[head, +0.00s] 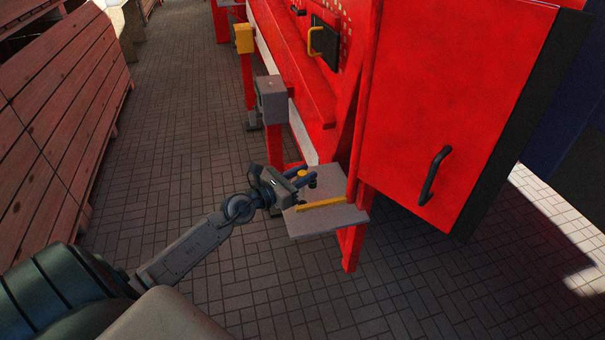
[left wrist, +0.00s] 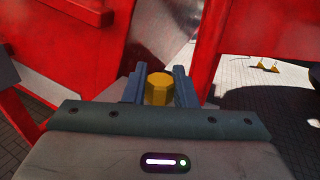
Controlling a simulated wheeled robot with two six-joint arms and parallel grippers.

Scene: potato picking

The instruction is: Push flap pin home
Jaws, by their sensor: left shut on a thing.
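My left gripper (head: 304,179) is at the small grey shelf (head: 345,214) on the side of the red machine. Its two blue-grey fingers stand on either side of a yellow pin head, and the gripper is shut on this pin (left wrist: 159,90). A yellow bar (head: 322,204) lies along the shelf beside the gripper. My right gripper is not in view.
A large red panel (head: 455,100) with a black handle (head: 433,176) stands right of the shelf. A grey box (head: 271,99) on a red post is beyond it. Wooden crates (head: 60,110) line the left. The paved aisle (head: 170,130) between is clear.

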